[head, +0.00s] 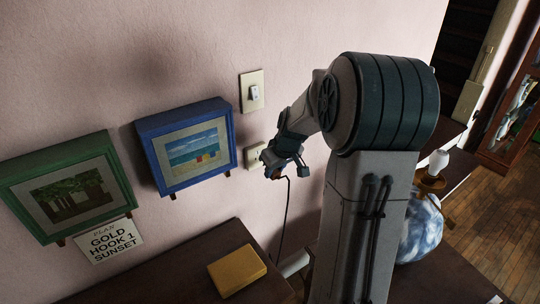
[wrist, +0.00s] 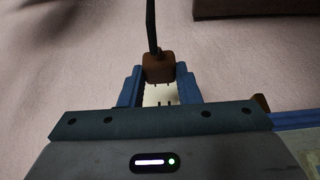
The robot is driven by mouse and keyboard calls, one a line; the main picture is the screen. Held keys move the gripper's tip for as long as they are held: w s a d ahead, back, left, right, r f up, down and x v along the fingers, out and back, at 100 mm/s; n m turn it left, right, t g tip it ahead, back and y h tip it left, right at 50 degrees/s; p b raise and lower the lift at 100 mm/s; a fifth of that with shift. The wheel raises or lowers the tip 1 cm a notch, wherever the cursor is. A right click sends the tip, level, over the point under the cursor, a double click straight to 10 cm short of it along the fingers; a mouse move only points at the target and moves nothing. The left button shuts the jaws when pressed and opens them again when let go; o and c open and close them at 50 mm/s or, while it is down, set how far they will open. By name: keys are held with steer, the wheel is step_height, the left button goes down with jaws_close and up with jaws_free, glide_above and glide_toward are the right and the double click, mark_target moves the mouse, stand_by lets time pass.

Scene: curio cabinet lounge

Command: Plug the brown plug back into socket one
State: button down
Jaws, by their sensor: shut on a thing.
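My gripper (head: 275,167) is at the wall, right beside a cream socket plate (head: 254,156). In the wrist view its blue fingers (wrist: 158,85) are shut on the brown plug (wrist: 159,67), with the dark cord (wrist: 151,25) running from its back. The cream plate (wrist: 160,94) shows between the fingers, with small dark marks that could be slots or prongs. I cannot tell whether the plug touches the plate or is in it. No socket number is readable. In the head view the gripper mostly hides the plug, and the cord (head: 286,210) hangs down.
A light switch (head: 254,92) is above the socket. A blue-framed beach picture (head: 187,147) hangs close on the left, a green-framed one (head: 69,187) farther left, above a sign (head: 110,241). Below, a dark tabletop (head: 165,277) holds a yellow book (head: 237,270).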

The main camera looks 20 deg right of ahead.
steer(key=shift+s+f, duration=0.1)
steer(key=shift+s, duration=0.05)
steer(key=shift+w+a, duration=0.1)
steer(key=shift+w, duration=0.4)
steer(key=shift+w+a, duration=0.2)
steer(key=shift+w, duration=0.8)
steer(key=shift+w+a, duration=0.15)
steer(key=shift+w, duration=0.8)
steer(key=shift+w, duration=0.15)
steer(key=shift+w+a, duration=0.2)
steer(key=shift+w, duration=0.7)
steer(key=c, duration=1)
jaws_free()
